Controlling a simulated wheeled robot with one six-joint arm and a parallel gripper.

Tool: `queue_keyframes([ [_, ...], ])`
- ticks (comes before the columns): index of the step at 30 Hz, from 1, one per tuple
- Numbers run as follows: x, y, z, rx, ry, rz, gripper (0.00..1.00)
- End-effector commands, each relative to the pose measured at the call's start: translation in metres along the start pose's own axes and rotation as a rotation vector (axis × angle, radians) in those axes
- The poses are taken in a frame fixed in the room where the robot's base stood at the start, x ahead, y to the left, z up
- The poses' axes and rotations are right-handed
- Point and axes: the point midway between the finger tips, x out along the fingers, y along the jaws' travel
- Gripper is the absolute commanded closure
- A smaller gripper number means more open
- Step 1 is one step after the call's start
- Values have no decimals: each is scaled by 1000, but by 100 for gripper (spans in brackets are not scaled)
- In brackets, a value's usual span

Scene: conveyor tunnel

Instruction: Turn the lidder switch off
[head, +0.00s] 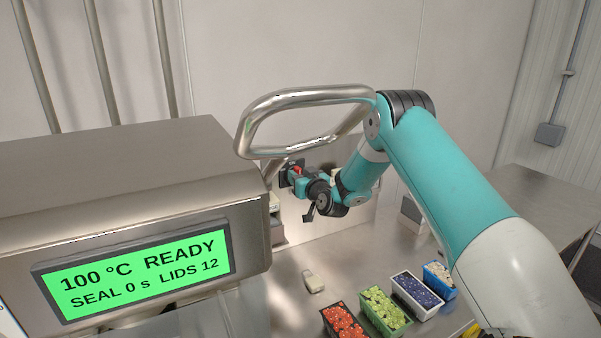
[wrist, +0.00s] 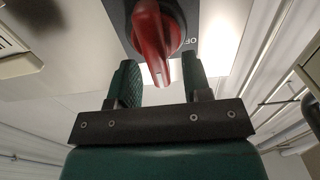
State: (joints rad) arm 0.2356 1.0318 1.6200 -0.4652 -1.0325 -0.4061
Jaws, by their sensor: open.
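The lidder switch is a red rotary knob (wrist: 152,32) on a dark plate; in the wrist view it fills the top middle, its handle pointing down and slightly right. A partly cut-off label starting "OF" is right of it. In the head view the knob (head: 296,170) is a small red spot on the far wall, partly hidden by my gripper (head: 301,180). My gripper (wrist: 160,68) is open, one green finger on each side of the handle's lower end. Gaps show beside the handle; contact is not seen. The lidder (head: 130,165) is a steel machine; its green display (head: 140,265) reads "100 °C READY, SEAL 0 s, LIDS 12".
A bent steel handle (head: 300,97) arches beside my arm. Punnets of red (head: 343,322), green (head: 383,308) and dark blue fruit (head: 418,290), and another pale-topped one (head: 440,275), stand on the steel table below. A small pale object (head: 313,281) lies left of them.

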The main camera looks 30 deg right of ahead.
Motion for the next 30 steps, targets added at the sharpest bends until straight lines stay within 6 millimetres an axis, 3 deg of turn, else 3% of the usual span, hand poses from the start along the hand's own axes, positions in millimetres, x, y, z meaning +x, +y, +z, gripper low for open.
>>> queue_keyframes([
  [6, 0, 0, 0, 0, 0, 0, 55],
  [8, 0, 0, 0, 0, 0, 0, 67],
  [12, 0, 0, 0, -1, 0, 0, 99],
  [23, 0, -1, 3, -37, 2, 0, 100],
  [30, 0, -4, 8, -169, 5, 0, 100],
])
